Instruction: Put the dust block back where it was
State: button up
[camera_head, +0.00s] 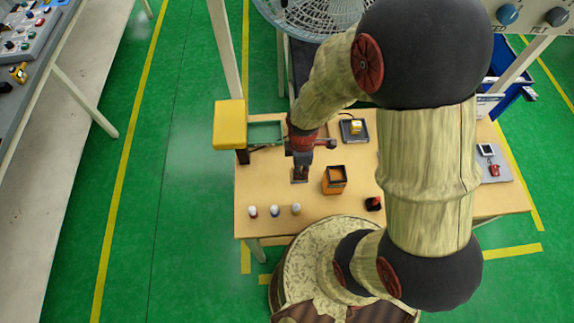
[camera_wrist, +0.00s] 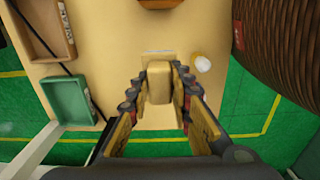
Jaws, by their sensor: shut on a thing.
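My gripper (camera_head: 299,174) is over the left half of the wooden table (camera_head: 262,178), left of the orange box. In the wrist view, my gripper (camera_wrist: 160,88) has its two fingers on either side of a tan block (camera_wrist: 159,84), which I take to be the dust block, and is shut on it. A pale rectangular patch (camera_wrist: 158,53) shows on the table just beyond the block. I cannot tell whether the block touches the table. In the head view the block is mostly hidden by my gripper.
The open orange box (camera_head: 334,187) stands close on the right. Several small capped bottles (camera_head: 274,211) line the front edge. A green tray (camera_head: 265,132) is at the back left, beside a yellow block on a post (camera_head: 229,124). A dark tray (camera_head: 347,137) holds a yellow item.

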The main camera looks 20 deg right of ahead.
jog(key=shift+w+a+f, duration=0.2)
jog(key=shift+w+f, duration=1)
jog(key=shift+w+a+f, duration=0.2)
jog(key=shift+w+f, duration=1)
jog(key=shift+f, duration=0.05)
jog(key=shift+w+a+f, duration=0.2)
jog(key=shift+w+f, duration=1)
notch_tip(320, 180, down, 3)
jog(key=shift+r, duration=0.1)
jog(key=o, duration=1)
